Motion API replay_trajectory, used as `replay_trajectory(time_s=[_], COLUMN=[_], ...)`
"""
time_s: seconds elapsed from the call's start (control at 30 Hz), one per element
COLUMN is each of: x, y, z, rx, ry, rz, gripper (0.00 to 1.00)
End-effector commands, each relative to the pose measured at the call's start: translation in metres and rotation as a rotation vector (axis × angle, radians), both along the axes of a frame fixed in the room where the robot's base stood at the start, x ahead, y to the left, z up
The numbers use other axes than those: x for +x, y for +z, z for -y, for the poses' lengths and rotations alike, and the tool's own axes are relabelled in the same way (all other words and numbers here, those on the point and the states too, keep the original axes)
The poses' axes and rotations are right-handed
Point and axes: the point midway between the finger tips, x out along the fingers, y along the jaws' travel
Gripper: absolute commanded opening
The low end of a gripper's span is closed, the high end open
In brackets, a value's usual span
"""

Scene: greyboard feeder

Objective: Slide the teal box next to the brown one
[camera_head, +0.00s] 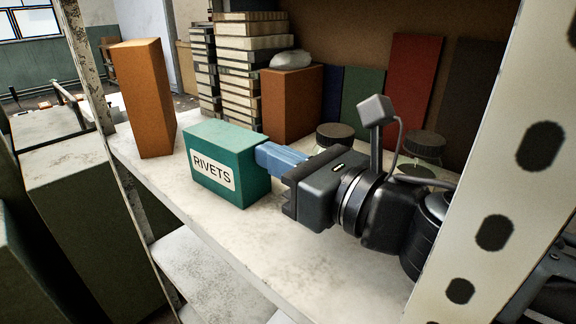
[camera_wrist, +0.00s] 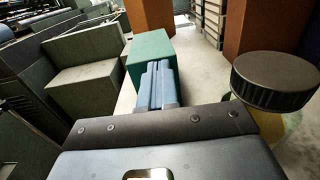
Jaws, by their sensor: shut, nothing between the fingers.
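The teal box (camera_head: 232,145), labelled RIVETS, stands upright on the pale shelf (camera_head: 290,265) near its front edge. A tall orange-brown box (camera_head: 146,100) stands to its left, with a small gap of shelf seeming to lie between them. My gripper (camera_head: 261,155) has its blue fingers together and empty, at the teal box's right side. They touch it or nearly so; the exact contact is hard to tell. In the wrist view the fingers (camera_wrist: 157,68) point at the teal box (camera_wrist: 150,47), with the orange-brown box (camera_wrist: 149,14) beyond it.
A second brown box (camera_head: 290,104) with a pale lump (camera_head: 291,60) on top stands behind, beside stacked boxes (camera_head: 246,65). Dark-lidded jars (camera_head: 335,134) (camera_head: 425,143) stand behind my gripper. A perforated metal post (camera_head: 488,170) rises at right. The front shelf edge is open.

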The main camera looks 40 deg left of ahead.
Motion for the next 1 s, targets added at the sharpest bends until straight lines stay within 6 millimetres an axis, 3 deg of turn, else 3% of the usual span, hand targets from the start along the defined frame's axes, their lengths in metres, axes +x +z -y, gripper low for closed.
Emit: replay_trajectory(time_s=[0.2,0.4,0.57,1.0], x=[0.003,0.007,0.008,0.009], y=[-0.002,-0.001,0.000,0.000], z=[-0.050,-0.082,-0.091,-0.090], rx=[0.000,0.000,0.001,0.001], ry=[0.004,0.002,0.001,0.001], rz=[0.002,0.001,0.000,0.000], gripper=[0.00,0.00,0.00,0.00])
